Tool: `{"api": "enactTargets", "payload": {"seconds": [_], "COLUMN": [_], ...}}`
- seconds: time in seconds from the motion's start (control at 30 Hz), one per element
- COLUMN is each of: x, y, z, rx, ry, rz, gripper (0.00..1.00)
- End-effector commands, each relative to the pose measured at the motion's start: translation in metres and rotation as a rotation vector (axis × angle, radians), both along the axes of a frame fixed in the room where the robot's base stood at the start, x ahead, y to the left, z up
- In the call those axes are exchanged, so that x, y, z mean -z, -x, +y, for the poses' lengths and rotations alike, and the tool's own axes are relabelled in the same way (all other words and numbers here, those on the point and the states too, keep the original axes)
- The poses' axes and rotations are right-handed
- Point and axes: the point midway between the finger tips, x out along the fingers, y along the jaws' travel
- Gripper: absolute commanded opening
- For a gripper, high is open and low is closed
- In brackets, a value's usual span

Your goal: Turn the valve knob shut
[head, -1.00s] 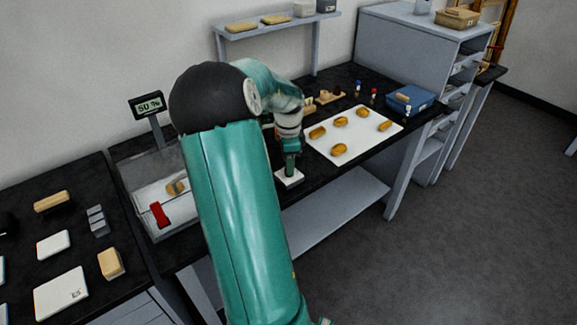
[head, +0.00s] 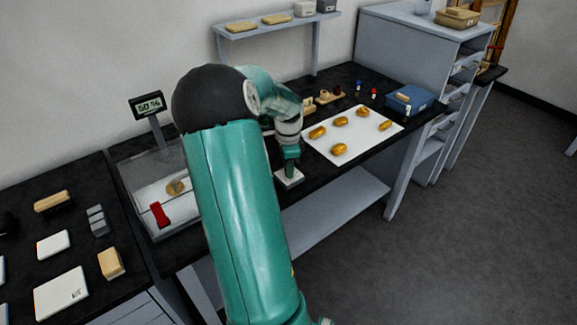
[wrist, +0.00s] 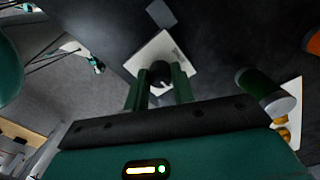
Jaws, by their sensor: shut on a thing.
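The valve knob (wrist: 161,74) is a small round black knob with a pale mark, on a white square base plate (wrist: 188,69). The base plate also shows in the head view (head: 289,178), near the front edge of the black bench. My gripper (wrist: 160,88) points down over the plate, and its two green fingers are shut on the knob, one on each side. In the head view my gripper (head: 290,168) hides the knob. How far the knob is turned cannot be told.
A white board (head: 352,150) with several golden-brown pieces lies right of my gripper. A clear-sided box (head: 152,205) with a red item (head: 159,215) stands left, under a display (head: 148,105) reading 50 %. A blue box (head: 408,99) sits farther right.

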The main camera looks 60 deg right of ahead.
Motion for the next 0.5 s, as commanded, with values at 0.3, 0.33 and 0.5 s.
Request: {"api": "enactTargets", "payload": {"seconds": [0.3,0.33,0.5], "x": [-0.0006,-0.0005,-0.0008], "y": [0.0,0.0,0.0007], "z": [0.0002,0.0003,0.0002], "rx": [-0.138,-0.159,-0.301], "ry": [0.0,-0.001,0.0], "rz": [-0.002,-0.001,-0.001], "gripper": [0.02,0.02,0.02]}}
